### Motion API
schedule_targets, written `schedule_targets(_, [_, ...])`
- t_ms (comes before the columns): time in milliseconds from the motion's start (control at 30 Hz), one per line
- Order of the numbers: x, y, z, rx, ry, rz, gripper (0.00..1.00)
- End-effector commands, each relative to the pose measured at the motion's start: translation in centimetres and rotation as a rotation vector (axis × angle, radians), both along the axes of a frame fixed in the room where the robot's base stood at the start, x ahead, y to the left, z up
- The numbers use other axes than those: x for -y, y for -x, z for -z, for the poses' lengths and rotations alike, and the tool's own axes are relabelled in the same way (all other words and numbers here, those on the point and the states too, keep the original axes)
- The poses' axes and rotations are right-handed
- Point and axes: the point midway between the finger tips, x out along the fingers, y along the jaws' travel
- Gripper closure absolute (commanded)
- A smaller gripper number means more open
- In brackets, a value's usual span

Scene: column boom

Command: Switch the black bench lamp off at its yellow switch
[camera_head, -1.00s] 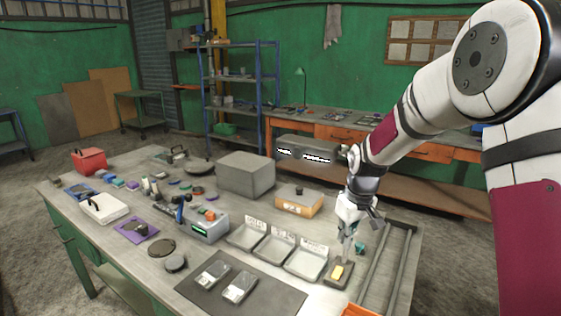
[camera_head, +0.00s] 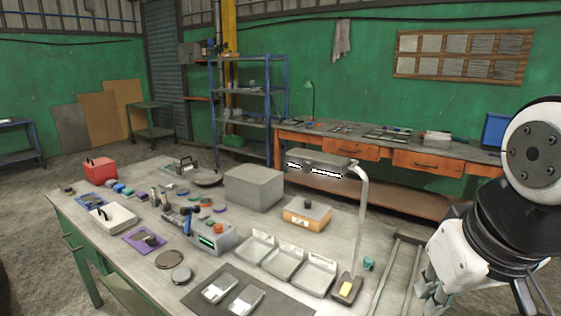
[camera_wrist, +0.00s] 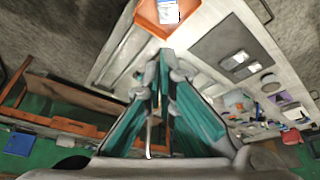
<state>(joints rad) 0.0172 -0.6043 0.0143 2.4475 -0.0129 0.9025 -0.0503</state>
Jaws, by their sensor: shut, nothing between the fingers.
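The bench lamp has a dark grey head (camera_head: 322,160) on a pale curved post (camera_head: 362,215), standing near the right end of the workbench. Bright white strips show along the front of its head. Its dark base (camera_head: 353,281) carries the yellow switch (camera_head: 346,289), which is uncovered; its position cannot be told. My gripper (camera_head: 429,297) is to the right of the base, apart from the switch and touching neither. In the wrist view my gripper (camera_wrist: 164,72) has its fingers together with nothing between them. I cannot make out the switch in the wrist view.
Grey trays (camera_head: 283,262) stand left of the lamp base, and a small teal item (camera_head: 369,264) lies right of it. A metal frame (camera_head: 398,270) lies between lamp and gripper. An orange tray (camera_wrist: 150,20) shows in the wrist view. A grey box (camera_head: 253,187) stands behind.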

Motion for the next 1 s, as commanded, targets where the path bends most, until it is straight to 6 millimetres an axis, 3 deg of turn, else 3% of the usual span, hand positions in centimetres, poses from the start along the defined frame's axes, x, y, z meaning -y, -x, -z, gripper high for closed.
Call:
schedule_targets(100, [0.0, 2.4, 0.3, 0.023, -0.018, 0.026, 1.0])
schedule_targets(200, [0.0, 3.4, 0.6, 0.03, -0.026, 0.037, 1.0])
schedule_targets(633, [0.0, 3.6, 0.6, 0.031, -0.033, 0.046, 1.0])
schedule_targets(767, [0.0, 2.5, 0.4, 0.02, -0.049, 0.069, 1.0])
schedule_targets(1000, [-0.1, -2.8, 0.0, -0.029, -0.106, 0.188, 1.0])
